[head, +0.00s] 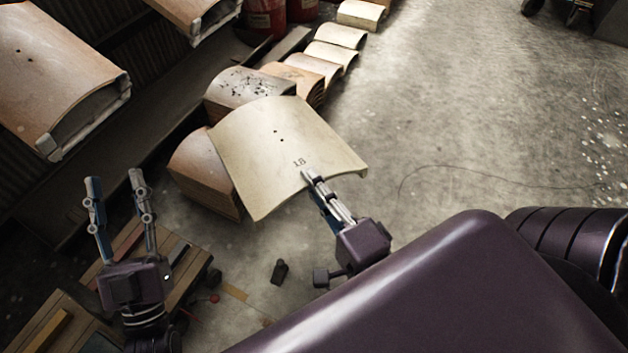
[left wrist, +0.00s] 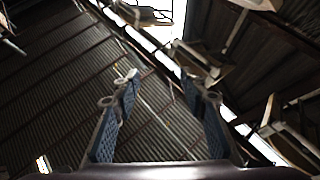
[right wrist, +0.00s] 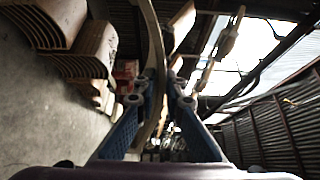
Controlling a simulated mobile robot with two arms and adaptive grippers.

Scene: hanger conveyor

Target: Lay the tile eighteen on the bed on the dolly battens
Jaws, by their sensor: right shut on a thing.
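The cream curved tile (head: 270,150), marked 18 with two small holes, is held in the air in the head view. My right gripper (head: 310,183) is shut on its near edge, beside the number. In the right wrist view the tile (right wrist: 152,60) shows edge-on between the fingers of my right gripper (right wrist: 160,95). My left gripper (head: 115,180) is open and empty, fingers pointing up; it also shows open in the left wrist view (left wrist: 157,85). The dolly (head: 185,272) with wooden battens stands on the floor at lower left, partly hidden by my left gripper.
Stacks of curved tiles (head: 207,170) stand on the floor behind the held tile, with a row of further tiles (head: 335,33) beyond. Large orange tiles (head: 50,75) hang at upper left. Red drums (head: 268,15) stand at the back.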

